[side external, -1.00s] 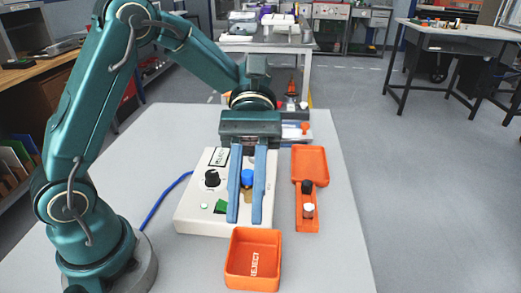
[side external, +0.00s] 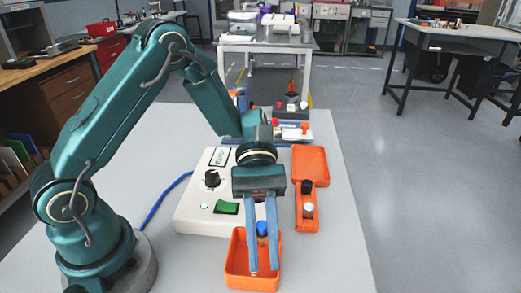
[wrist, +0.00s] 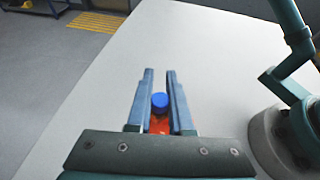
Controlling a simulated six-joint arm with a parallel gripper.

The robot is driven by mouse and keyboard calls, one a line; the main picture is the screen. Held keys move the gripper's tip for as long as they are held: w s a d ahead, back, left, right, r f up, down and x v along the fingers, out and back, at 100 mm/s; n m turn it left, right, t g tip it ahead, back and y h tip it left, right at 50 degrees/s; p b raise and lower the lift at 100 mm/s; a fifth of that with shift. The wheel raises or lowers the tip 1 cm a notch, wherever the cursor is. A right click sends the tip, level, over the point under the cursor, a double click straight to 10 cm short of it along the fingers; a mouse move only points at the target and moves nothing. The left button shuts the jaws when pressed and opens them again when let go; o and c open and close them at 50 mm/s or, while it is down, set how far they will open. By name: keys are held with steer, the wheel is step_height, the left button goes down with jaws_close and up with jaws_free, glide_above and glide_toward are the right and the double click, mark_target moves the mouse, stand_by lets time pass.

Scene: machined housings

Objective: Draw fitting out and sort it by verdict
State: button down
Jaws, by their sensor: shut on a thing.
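The fitting with a blue cap (side external: 262,228) is held between the fingers of my gripper (side external: 263,268), which is shut on it. In the wrist view the blue cap (wrist: 160,101) shows between the two fingertips. The open orange bin (side external: 235,265) is beneath and behind the fingers, and they overlap it in the side view. I cannot tell how far the fitting is above the bin floor. The bin's REJECT lettering is hidden by the fingers. The white test box (side external: 195,215) stands behind, with a black knob, a small display and a green switch.
An orange tray (side external: 310,165) with a narrow holder carrying a black-topped and a white-topped part (side external: 308,208) lies right of the test box. Several small parts (side external: 292,125) stand at the table's back edge. The front right of the table is clear.

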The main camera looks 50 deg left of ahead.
glide_above(263, 269)
steer(key=s+d, duration=0.2)
steer(key=d, duration=0.1)
steer(key=shift+s+a+f, duration=0.1)
steer(key=shift+f, duration=1.3)
steer(key=shift+a+f, duration=0.1)
steer(key=shift+f, duration=1.25)
steer(key=c, duration=0.7)
jaws_free()
steer(key=shift+c, duration=0.2)
